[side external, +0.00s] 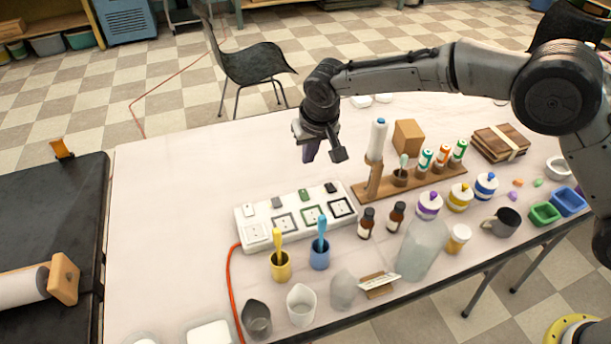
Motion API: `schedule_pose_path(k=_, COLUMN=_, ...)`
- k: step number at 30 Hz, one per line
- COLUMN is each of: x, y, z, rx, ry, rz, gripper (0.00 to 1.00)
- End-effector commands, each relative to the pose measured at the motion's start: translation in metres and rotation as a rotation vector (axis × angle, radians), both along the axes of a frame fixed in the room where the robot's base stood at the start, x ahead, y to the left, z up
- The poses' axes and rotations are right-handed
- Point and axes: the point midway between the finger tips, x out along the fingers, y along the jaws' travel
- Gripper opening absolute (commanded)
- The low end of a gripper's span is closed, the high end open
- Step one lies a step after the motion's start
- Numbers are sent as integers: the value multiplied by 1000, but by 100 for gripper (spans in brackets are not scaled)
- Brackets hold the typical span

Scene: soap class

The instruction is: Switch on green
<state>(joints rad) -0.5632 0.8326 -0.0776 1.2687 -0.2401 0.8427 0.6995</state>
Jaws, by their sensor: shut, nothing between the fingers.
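A white switch panel (296,217) lies on the table, with an orange-red cable leaving its left end. Its front row has several framed sockets, and the green-framed socket (313,216) is third from the left. A small green switch (304,195) sits behind that socket. A white switch (249,211) and a grey switch (277,203) are to its left, and a black switch (330,188) to its right. I cannot tell each switch's position. My gripper (312,153) is shut and empty, pointing down above the table behind the panel, apart from it.
A wooden rack (427,181) with a tall white bottle (377,141) stands right of the panel. Brown bottles (367,223), a yellow cup (280,266) and a blue cup (319,254) stand close in front and right. The table left of the panel is clear.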

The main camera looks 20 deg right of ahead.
Motion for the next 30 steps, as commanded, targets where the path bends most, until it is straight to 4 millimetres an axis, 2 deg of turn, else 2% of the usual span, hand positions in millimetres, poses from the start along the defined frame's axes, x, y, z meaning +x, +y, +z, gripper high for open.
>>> schedule_pose_path(k=8, x=1, y=0, z=0, rx=0, ry=0, rz=1, gripper=0)
schedule_pose_path(k=14, x=5, y=0, z=-15, rx=-2, ry=2, rz=0, gripper=0)
schedule_pose_path(k=30, x=35, y=0, z=-110, rx=-2, ry=2, rz=0, gripper=0)
